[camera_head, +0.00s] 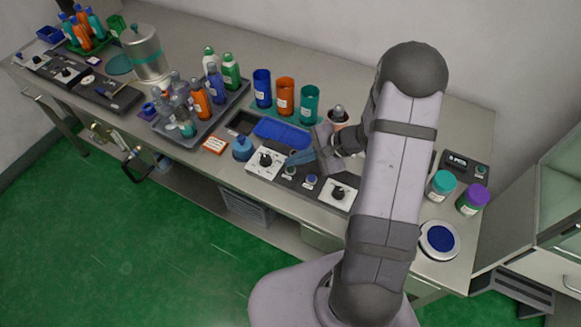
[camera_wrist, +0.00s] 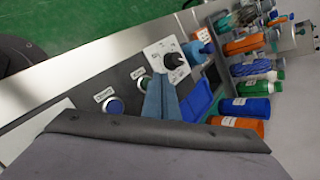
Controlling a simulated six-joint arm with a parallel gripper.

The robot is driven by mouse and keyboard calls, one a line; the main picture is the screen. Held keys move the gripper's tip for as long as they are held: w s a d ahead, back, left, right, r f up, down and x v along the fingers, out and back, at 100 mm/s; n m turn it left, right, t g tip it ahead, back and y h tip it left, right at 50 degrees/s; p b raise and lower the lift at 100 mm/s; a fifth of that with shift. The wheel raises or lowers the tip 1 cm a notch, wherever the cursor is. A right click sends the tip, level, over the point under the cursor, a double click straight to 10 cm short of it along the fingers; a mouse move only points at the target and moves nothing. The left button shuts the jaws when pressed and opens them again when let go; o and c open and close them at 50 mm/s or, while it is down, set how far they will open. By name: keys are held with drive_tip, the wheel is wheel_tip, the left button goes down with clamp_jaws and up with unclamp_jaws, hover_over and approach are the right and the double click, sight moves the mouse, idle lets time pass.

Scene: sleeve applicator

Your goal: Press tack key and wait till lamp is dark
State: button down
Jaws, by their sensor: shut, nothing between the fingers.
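A dark control panel (camera_head: 301,179) lies along the bench's front edge, with two white knob plates and two small round buttons between them. One button (camera_head: 290,171) has a greenish face and sits nearer the left knob plate; it also shows in the wrist view (camera_wrist: 141,82). The other button (camera_head: 311,181) is blue, and it is in the wrist view too (camera_wrist: 115,106). Their labels are too small to read, so I cannot tell which is the tack key or whether a lamp is lit. My gripper (camera_head: 289,160) is shut and empty, its blue fingers (camera_wrist: 160,78) beside the greenish button; contact is unclear.
The left knob plate (camera_head: 267,162) and right knob plate (camera_head: 338,194) flank the buttons. A blue tray (camera_head: 283,133) and blue, orange and teal cups (camera_head: 285,96) stand behind. A blue squat bottle (camera_head: 242,148) is to the left. Jars (camera_head: 441,185) stand at right.

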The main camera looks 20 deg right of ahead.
drive_tip(key=shift+f, duration=0.2)
drive_tip(key=shift+f+b, duration=0.25)
drive_tip(key=shift+b, duration=0.3)
drive_tip(key=shift+f, duration=0.15)
drive_tip(key=shift+s+a+f+b, duration=0.2)
drive_tip(key=shift+f+b, duration=0.3)
drive_tip(key=shift+b, duration=0.15)
idle(0.7)
drive_tip(key=shift+r, duration=0.15)
drive_tip(key=shift+w+d+r+p, duration=0.15)
drive_tip(key=shift+d+r+p, duration=0.25)
drive_tip(key=shift+r+p, duration=0.3)
drive_tip(key=shift+r, duration=0.1)
drive_tip(key=shift+r, duration=0.1)
